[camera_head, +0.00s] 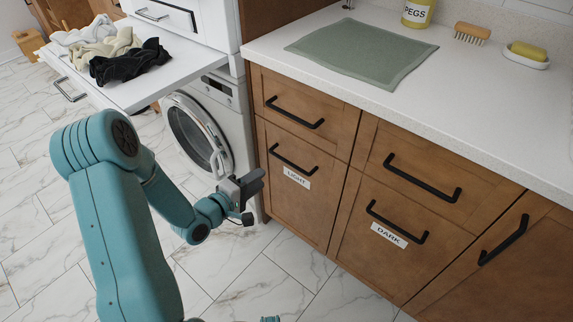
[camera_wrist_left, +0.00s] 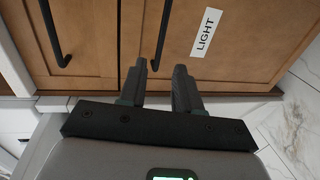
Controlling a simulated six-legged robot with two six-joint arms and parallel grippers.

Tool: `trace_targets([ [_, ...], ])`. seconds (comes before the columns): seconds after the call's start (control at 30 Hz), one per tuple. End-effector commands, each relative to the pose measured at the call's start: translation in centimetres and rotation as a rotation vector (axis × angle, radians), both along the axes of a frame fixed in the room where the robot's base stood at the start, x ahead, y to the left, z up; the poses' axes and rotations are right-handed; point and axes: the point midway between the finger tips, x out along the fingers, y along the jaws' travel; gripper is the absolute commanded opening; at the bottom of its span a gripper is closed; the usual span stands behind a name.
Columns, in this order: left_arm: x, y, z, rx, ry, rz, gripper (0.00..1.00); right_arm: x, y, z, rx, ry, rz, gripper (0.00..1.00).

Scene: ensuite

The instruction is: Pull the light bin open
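The light bin (camera_head: 285,190) is a closed brown wooden front with a white LIGHT label (camera_head: 296,178) and a black bar handle (camera_head: 294,160). My left gripper (camera_head: 255,182) is in front of the cabinet, just left of and below that handle. In the left wrist view, its two dark fingers (camera_wrist_left: 160,84) are apart. The handle (camera_wrist_left: 160,35) lies beyond the fingertips, with its near end in line with the gap between them. Contact with it cannot be made out. The LIGHT label (camera_wrist_left: 207,32) is beside the handle.
The dark bin (camera_head: 385,240) and drawers above sit beside the light bin, under a white counter (camera_head: 470,95). A white washing machine (camera_head: 205,125) stands left, with clothes on a pulled-out shelf (camera_head: 140,88). Marble floor (camera_head: 290,270) before the bins is clear.

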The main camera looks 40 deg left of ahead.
Motion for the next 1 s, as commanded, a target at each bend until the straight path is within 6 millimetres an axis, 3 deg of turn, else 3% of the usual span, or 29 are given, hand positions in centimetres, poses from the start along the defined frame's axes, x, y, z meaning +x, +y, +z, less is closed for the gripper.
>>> trace_targets([
  [0.3, 7.7, -0.3, -1.8, 0.001, -0.001, -0.004, 0.33, 0.0, 0.0, -1.5, 0.0, 0.001, 0.0, 0.43],
  [0.5, 11.3, -0.6, -2.5, 0.0, 0.001, -0.003, 0.33, 0.0, 0.0, -2.1, 0.0, 0.001, 0.0, 0.43],
  [0.7, 12.9, -0.8, -2.7, 0.001, 0.002, -0.001, 0.33, 0.0, 0.0, -2.3, 0.0, 0.001, 0.0, 0.43],
  [0.97, 13.0, -1.0, -2.7, 0.0, 0.003, -0.001, 0.33, 0.0, 0.0, -2.3, 0.0, 0.001, 0.0, 0.43],
  [1.0, 13.0, -1.0, -2.7, 0.0, 0.003, 0.0, 0.27, 0.0, 0.0, -2.3, 0.0, 0.001, 0.0, 0.43],
])
